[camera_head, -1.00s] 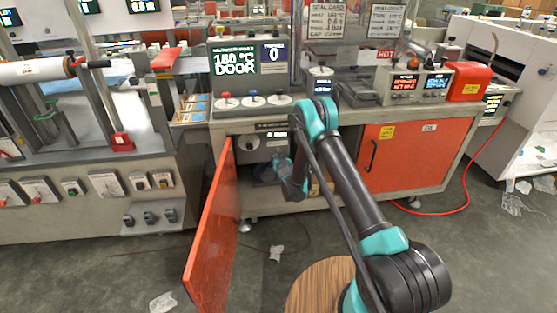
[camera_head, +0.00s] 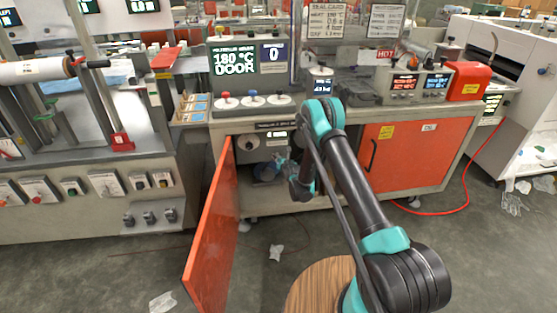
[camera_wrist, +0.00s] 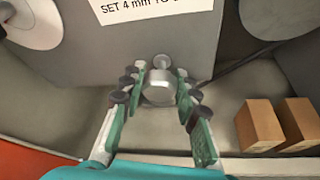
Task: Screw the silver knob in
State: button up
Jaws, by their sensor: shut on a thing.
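The silver knob (camera_wrist: 159,88) is a short bright cylinder on the front of a grey housing (camera_wrist: 150,45) inside the open cabinet. My gripper (camera_wrist: 156,97) reaches it from the front in the wrist view, with its green and dark fingers on either side of the knob and closed on it. How deep the knob sits is hidden.
The orange cabinet door (camera_head: 211,236) stands open on the left. Two brown blocks (camera_wrist: 260,126) lie right of my gripper on the cabinet floor. A white label (camera_wrist: 150,8) is above the knob. A round pale part (camera_wrist: 35,20) is at upper left.

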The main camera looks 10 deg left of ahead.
jog(key=shift+m+y, duration=0.7)
jog(key=shift+m, duration=0.3)
jog(key=o, duration=1.2)
notch_tip(320, 180, up, 10)
